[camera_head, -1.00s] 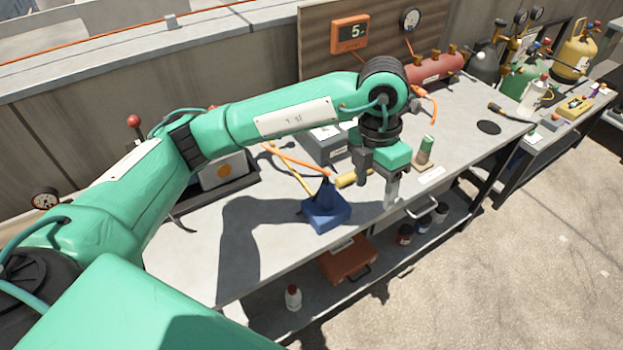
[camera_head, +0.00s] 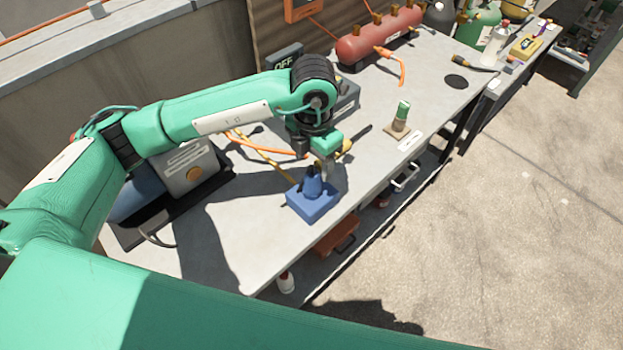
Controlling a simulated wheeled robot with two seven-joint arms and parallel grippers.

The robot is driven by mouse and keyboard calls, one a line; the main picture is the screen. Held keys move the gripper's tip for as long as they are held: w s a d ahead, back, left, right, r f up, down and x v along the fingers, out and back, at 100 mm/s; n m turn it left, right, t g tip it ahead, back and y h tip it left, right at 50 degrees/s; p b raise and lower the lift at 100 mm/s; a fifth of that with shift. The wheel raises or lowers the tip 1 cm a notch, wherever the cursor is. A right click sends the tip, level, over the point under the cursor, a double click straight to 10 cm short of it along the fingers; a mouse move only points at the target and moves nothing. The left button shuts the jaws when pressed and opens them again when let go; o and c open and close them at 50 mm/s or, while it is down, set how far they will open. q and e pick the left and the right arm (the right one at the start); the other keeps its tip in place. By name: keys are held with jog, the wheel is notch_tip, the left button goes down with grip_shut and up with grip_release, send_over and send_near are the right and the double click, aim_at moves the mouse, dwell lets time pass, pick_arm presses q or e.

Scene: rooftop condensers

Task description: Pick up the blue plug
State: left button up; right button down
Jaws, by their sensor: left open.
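The blue plug (camera_head: 312,186) stands upright on a blue block (camera_head: 316,208) near the front edge of the grey workbench. My left gripper (camera_head: 318,163) is open, pointing down just above and behind the plug in the picture. I cannot tell whether a finger touches the plug. My right gripper is not in view.
A green plug (camera_head: 403,112) stands on a small base to the right. A yellow-handled tool (camera_head: 345,146) lies behind the gripper, and a grey case (camera_head: 190,165) is at left. The red manifold (camera_head: 378,36) is at the back. Bench right of the block is clear.

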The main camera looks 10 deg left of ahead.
aim_at(313, 176)
pick_arm(q)
jog(key=shift+s+f+p, duration=0.15)
jog(key=shift+f+p, duration=0.15)
jog(key=shift+f, duration=0.3)
notch_tip(313, 176, down, 4)
jog(key=shift+s+r+p, duration=0.1)
jog(key=shift+r+p, duration=0.15)
jog(key=shift+p, duration=0.4)
jog(key=shift+f, duration=0.45)
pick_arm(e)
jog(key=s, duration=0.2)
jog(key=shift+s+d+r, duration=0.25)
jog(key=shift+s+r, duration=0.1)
pick_arm(q)
jog(key=shift+c, duration=0.2)
jog(key=c, duration=1.1)
